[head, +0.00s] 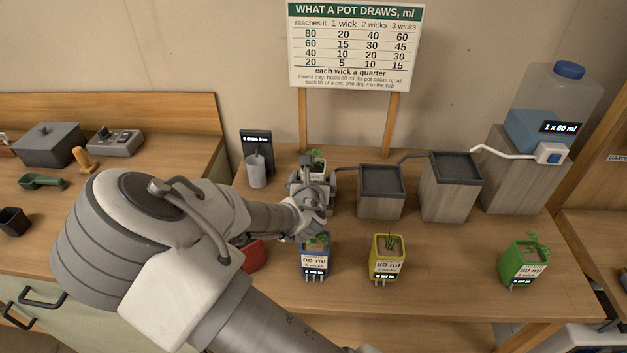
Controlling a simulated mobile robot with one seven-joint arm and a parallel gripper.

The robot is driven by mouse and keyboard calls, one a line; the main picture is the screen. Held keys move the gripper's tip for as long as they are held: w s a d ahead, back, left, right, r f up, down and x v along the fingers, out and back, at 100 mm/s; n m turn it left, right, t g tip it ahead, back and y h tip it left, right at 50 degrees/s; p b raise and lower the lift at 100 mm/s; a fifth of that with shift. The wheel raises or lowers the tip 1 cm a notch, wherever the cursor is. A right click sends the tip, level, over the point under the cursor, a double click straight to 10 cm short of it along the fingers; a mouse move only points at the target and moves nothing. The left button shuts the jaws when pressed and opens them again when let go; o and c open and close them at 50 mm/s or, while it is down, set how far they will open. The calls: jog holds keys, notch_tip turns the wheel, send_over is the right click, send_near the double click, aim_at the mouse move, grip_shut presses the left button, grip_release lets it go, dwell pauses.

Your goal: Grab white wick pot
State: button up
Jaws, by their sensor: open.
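A small pot with a green plant and a pale, whitish rim (317,158) stands at the back of the table, below the sign. It looks like the white wick pot, but most of its body is hidden behind my gripper. My gripper (314,180) is open, right in front of this pot as seen from the head. I cannot tell whether the fingers are around the pot or only in front of it.
Blue (315,265), yellow (387,262) and green (523,264) pots stand along the front; a red pot (254,256) is partly behind my arm. Stepped grey-topped blocks (380,200) with tubing stand right of my gripper.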

jog(key=shift+f+x, duration=0.2)
jog(key=shift+x, duration=2.45)
jog(key=shift+s, duration=0.1)
grip_shut()
jog(key=shift+r, duration=0.15)
